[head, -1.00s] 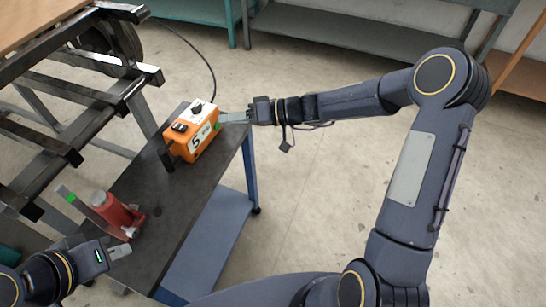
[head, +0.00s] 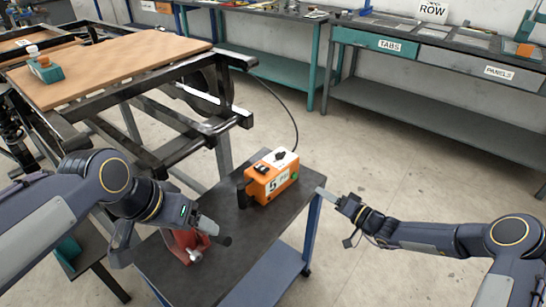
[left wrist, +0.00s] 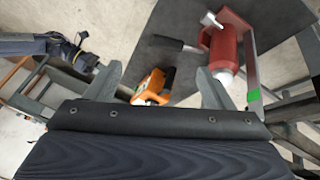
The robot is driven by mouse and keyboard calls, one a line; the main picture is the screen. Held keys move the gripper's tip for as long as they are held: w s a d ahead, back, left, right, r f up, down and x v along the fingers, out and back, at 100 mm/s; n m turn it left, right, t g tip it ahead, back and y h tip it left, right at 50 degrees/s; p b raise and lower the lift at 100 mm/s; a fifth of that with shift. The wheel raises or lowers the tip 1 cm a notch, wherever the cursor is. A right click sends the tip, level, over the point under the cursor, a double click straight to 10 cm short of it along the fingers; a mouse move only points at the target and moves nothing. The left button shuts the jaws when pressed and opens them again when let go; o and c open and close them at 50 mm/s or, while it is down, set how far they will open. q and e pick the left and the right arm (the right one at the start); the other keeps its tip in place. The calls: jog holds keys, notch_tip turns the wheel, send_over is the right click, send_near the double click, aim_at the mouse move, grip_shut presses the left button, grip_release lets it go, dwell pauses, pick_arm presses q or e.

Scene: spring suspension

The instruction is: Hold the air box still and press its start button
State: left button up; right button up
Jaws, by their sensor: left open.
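The air box (head: 272,180) is orange with a white and black top and a "5" label. It stands on the dark cart top, with a green button (head: 295,176) on its right end. It also shows, blurred, between the open fingers in the left wrist view (left wrist: 152,86). My left gripper (head: 213,229) is open and empty, nearer the camera than the box and above the red jack. Its fingers also show in the left wrist view (left wrist: 158,88). My right gripper (head: 328,194) is right of the box, with a gap to the button. I cannot tell its finger opening.
The red jack (head: 182,246) stands on the cart top (head: 240,252), partly hidden by my left gripper. A black frame (head: 190,135) with a brown board stands left of the cart. A black hose (head: 291,115) runs behind the box.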

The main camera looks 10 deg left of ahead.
pick_arm(q)
jog(key=o, duration=0.5)
jog(key=w+r, duration=0.1)
jog(key=w, duration=0.2)
jog(key=w+m+g, duration=0.1)
jog(key=w, duration=0.3)
jog(key=w+r+m, duration=0.1)
jog(key=w, duration=0.3)
jog(key=shift+r+y, duration=0.35)
jog(key=shift+y, duration=0.05)
jog(key=shift+c, duration=0.2)
jog(key=m+g+y, duration=0.2)
jog(key=m+g, duration=0.1)
jog(key=m, duration=0.1)
send_over(269, 166)
notch_tip(269, 166, down, 11)
jog(key=shift+a+f, duration=0.1)
jog(key=shift+f, duration=0.25)
jog(key=shift+w+f, duration=0.1)
jog(key=shift+f, duration=3.8)
